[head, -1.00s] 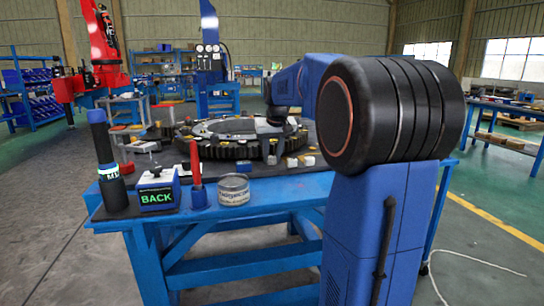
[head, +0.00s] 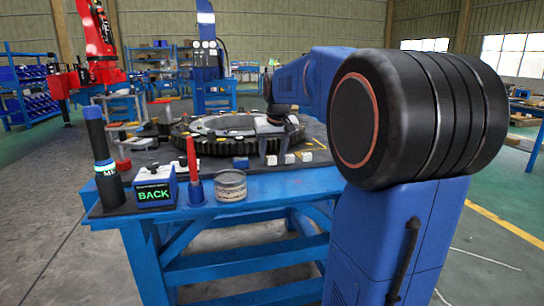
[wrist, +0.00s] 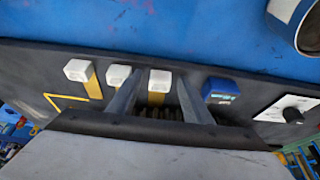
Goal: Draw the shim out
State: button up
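Several small pieces with white block heads stand in a row at the front of the dark ring gear (head: 215,146). Three show in the wrist view, at least two with yellow strips below the heads; I cannot tell for certain which is the shim. My gripper (wrist: 160,80) is open in the wrist view, its two grey fingers apart. The white head (wrist: 159,76) of one piece, with its yellow strip (wrist: 156,98), appears between the fingertips, with gaps at both sides. Two other white heads, the middle one (wrist: 118,75) and the left one (wrist: 78,70), lie left of it.
On the blue table's front edge stand a dark bottle (head: 104,160), a box marked BACK (head: 156,187), a red tool in a blue holder (head: 194,180) and a tin (head: 230,186). A blue block (wrist: 221,90) and a white dial box (wrist: 288,108) lie right in the wrist view.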

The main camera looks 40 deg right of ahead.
jog(key=v, duration=1.7)
jog(key=shift+s, duration=0.15)
jog(key=shift+a+r, duration=0.1)
jog(key=s+a+f+n, duration=0.1)
jog(key=s+a+f, duration=0.6)
jog(key=f, duration=0.3)
jog(key=s+a+f+n+y, duration=0.1)
jog(key=s+a+f+n, duration=0.1)
jog(key=s+a+f, duration=0.5)
jog(key=s+a+f+n, duration=0.1)
jog(key=s+a+f, duration=0.6)
jog(key=f, duration=0.8)
jog(key=s, duration=0.2)
jog(key=shift+s+t+y, duration=0.3)
jog(key=shift+t, duration=0.1)
